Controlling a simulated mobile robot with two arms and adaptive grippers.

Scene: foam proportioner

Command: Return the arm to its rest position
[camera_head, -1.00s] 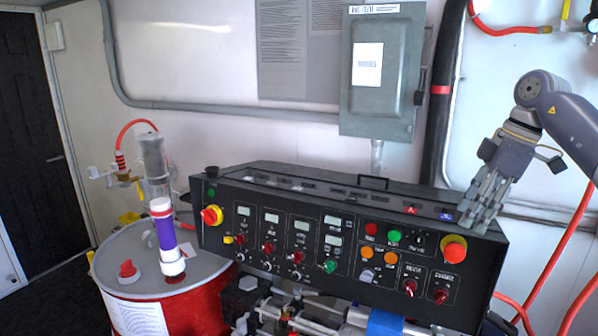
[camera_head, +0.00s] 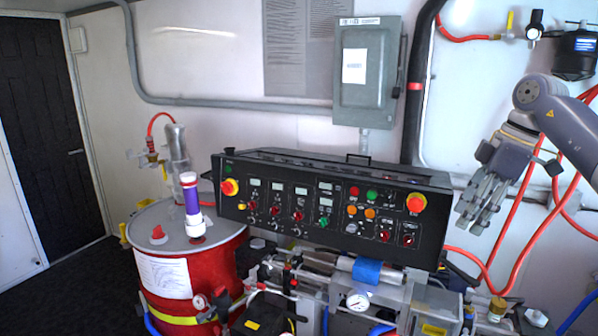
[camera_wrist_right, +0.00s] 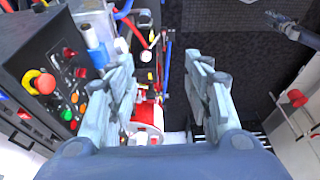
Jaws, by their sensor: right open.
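My right gripper (camera_head: 482,203) hangs at the right side of the head view, pointing down, just right of the control panel and apart from it. In the right wrist view its fingers (camera_wrist_right: 162,95) are spread apart with nothing between them. The black control panel (camera_head: 268,216) carries several knobs, lit buttons and small displays; part of it shows at the left of the right wrist view (camera_wrist_right: 20,55).
A red drum (camera_head: 222,270) with a grey lid stands at the left. A grey electrical box (camera_head: 378,95) hangs on the white wall. Red hoses (camera_head: 519,240) run behind my right arm. Pipes and a gauge (camera_head: 358,301) lie below the panel. Dark floor shows at the left.

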